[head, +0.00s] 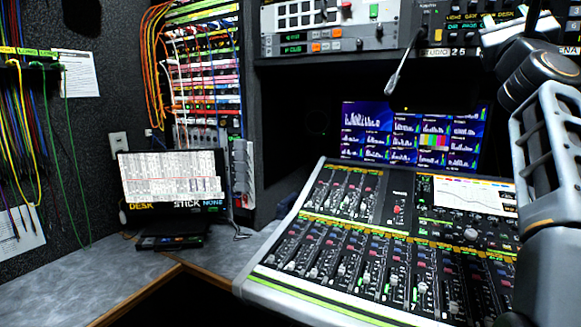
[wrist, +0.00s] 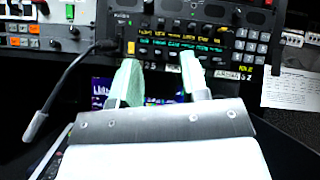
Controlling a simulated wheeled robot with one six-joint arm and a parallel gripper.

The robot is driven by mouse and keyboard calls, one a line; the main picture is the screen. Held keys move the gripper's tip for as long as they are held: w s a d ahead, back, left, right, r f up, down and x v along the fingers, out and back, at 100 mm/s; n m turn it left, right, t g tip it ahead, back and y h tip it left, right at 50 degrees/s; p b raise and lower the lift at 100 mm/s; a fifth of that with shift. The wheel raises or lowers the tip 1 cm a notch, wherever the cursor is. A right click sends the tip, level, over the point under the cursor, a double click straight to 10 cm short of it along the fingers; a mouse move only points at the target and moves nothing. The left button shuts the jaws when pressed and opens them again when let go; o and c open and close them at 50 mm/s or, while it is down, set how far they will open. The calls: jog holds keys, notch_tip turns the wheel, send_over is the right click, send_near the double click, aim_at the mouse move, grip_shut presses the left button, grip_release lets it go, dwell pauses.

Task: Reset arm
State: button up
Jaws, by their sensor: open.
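My gripper (wrist: 158,82) shows in the wrist view with its two pale green fingers spread apart. Nothing is between the fingers; a rack panel and part of a screen show behind them. In the head view my arm rises at the right edge, in front of the right end of the mixing console (head: 345,262). The fingers cannot be made out clearly in the head view.
A gooseneck microphone (head: 405,62) hangs over the console and is left of my gripper in the wrist view. A multi-window monitor (head: 412,133) stands behind. A small screen (head: 172,178) and black box (head: 170,241) sit on the left desk (head: 60,285), which has bare room.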

jog(key=w+a+f+n+g+y+p, duration=0.1)
jog(key=w+f+n+y, duration=0.25)
jog(key=f+n, duration=0.25)
jog(key=w+f+n+g+y, duration=0.2)
jog(key=w+f+n, duration=0.2)
jog(key=f+n, duration=0.15)
jog(key=s+a+f+n+g+y+p, duration=0.1)
jog(key=a+f+n+g+y+p, duration=0.15)
jog(key=a+f+n, duration=0.35)
jog(key=s+a+f+n+g+y+p, duration=0.1)
jog(key=f+n+g+p, duration=0.2)
jog(key=f, duration=0.5)
jog(key=a+f+n+g+y+p, duration=0.1)
jog(key=a+f+n+g, duration=0.35)
jog(key=f, duration=0.25)
jog(key=s+a+f+n+g+p, duration=0.4)
jog(key=s+f+n, duration=0.1)
jog(key=s+f, duration=0.3)
jog(key=s+a+n+g+p, duration=0.2)
jog(key=s+n+p, duration=0.1)
jog(key=s, duration=0.4)
jog(key=s+a+f+n+g+h+p, duration=0.1)
jog(key=s+a+n+p, duration=0.2)
jog(key=s+p, duration=0.2)
jog(key=shift+s+f+g+p, duration=0.25)
jog(key=shift+s+g+p, duration=0.15)
jog(key=shift+s, duration=0.8)
jog(key=shift+s+a+n, duration=0.1)
jog(key=shift+a+n, duration=0.1)
jog(key=shift+n, duration=0.1)
